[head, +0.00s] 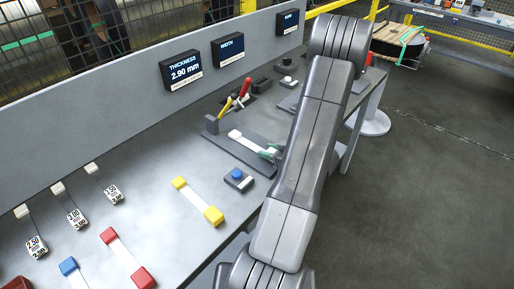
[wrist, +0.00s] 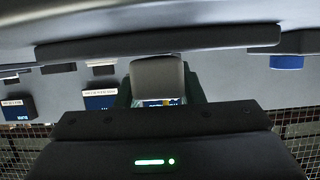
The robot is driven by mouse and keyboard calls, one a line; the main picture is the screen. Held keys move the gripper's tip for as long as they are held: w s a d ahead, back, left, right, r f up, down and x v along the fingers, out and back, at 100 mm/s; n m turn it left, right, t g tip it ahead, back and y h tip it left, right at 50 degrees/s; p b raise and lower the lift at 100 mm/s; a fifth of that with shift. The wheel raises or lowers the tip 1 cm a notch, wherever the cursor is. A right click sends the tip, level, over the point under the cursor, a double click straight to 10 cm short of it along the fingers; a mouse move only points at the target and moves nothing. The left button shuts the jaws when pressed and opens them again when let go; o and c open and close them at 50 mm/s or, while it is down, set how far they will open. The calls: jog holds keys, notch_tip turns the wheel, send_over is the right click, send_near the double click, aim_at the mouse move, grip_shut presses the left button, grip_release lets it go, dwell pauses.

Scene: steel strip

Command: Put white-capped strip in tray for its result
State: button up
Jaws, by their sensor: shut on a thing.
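The white-capped strip (head: 252,142) lies along a dark grey gauge fixture on the bench in the head view. Its far-left white cap (head: 234,134) is plain to see. My gripper (head: 270,152) is at its near-right end, with green fingertips partly hidden by my arm. In the wrist view my gripper (wrist: 158,98) is shut on the pale end cap (wrist: 157,76), a green finger on each side. The thickness display (head: 181,70) reads 2.90 mm. I cannot tell whether the strip still touches the fixture. No tray is clearly recognisable.
A yellow-capped strip (head: 197,200), a red-capped strip (head: 126,257) and a blue-capped strip (head: 72,268) lie nearer. Number-labelled white blocks (head: 76,219) stand at left. A blue button box (head: 238,179) and red-handled tool (head: 245,87) are close to the fixture.

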jog(key=shift+r+p, duration=2.15)
jog(key=shift+r, duration=0.8)
jog(key=shift+f, duration=0.1)
jog(key=o, duration=0.5)
jog(key=c, duration=0.4)
jog(key=shift+w, duration=0.1)
